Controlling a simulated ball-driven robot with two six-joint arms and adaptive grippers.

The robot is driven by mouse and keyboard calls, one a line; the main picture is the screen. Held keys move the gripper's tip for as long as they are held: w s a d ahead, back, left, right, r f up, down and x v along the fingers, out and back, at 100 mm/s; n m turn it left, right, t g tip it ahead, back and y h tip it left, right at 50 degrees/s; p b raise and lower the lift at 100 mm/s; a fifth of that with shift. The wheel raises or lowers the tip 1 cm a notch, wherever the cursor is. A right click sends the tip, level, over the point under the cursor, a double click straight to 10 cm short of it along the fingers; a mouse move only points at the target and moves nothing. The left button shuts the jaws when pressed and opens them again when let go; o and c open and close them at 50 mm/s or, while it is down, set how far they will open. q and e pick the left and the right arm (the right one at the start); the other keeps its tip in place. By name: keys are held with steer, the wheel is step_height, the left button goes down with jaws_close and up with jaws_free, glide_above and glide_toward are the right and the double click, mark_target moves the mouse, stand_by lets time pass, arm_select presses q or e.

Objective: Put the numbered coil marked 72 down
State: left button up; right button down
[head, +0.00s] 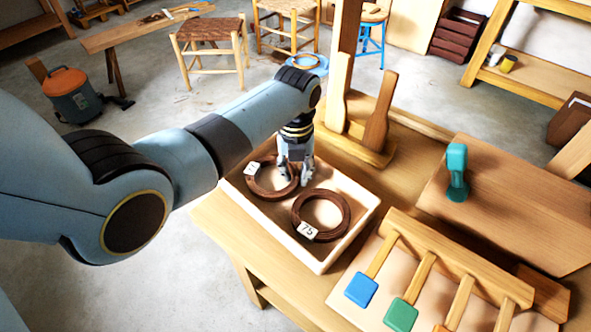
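A brown coil (263,190) with a white tag is at the far left end of a shallow wooden tray (329,262). The number on its tag is too small to read surely. A second brown coil (299,211), its tag reading 75, lies in the tray to the right and nearer. My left gripper (296,174) points down into the tray at the right rim of the far coil and hides part of it. Its fingers look somewhat apart, but I cannot tell whether they grip the rim. My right gripper is out of view.
A wooden post stand (376,128) rises behind the tray. A teal tool (457,172) stands on a board at right. A wooden rack (455,258) with coloured-ended paddles is at front right. Stools and a bench stand on the floor beyond.

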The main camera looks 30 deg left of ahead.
arm_select(q)
steer(key=o, duration=0.4)
step_height(320, 180, up, 12)
steer(key=p, duration=0.2)
stand_by(0.7)
